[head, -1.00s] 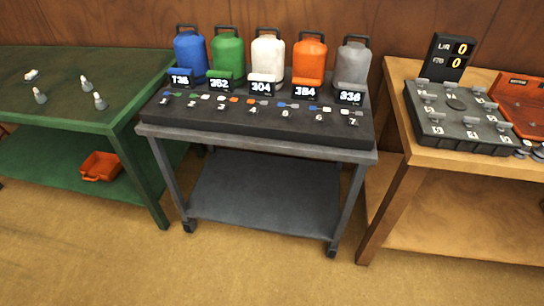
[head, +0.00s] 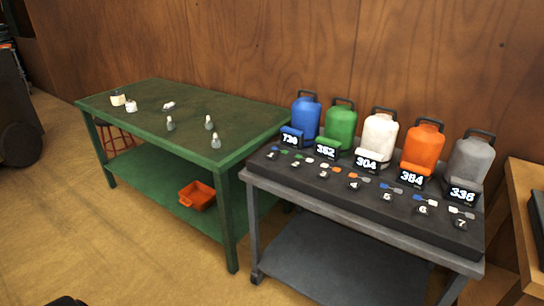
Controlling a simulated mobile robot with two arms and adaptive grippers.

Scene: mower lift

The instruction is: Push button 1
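The spot marked 1 (head: 272,156) is at the left end of a row of numbers, 1 to 7, on a black panel (head: 340,195) on top of the grey cart. Similar small two-coloured pieces lie behind the other numbers. Whether the button is the number block or the piece behind it, I cannot tell. Neither of my grippers can be made out. A small dark shape at the bottom left edge is too cut off to identify.
Blue, green, white, orange and grey canisters stand behind lit number displays on the grey cart (head: 360,226). A green table (head: 150,118) with small bottles stands left, an orange tray (head: 197,195) on its shelf. A wooden table (head: 524,215) is at right. Open floor lies in front.

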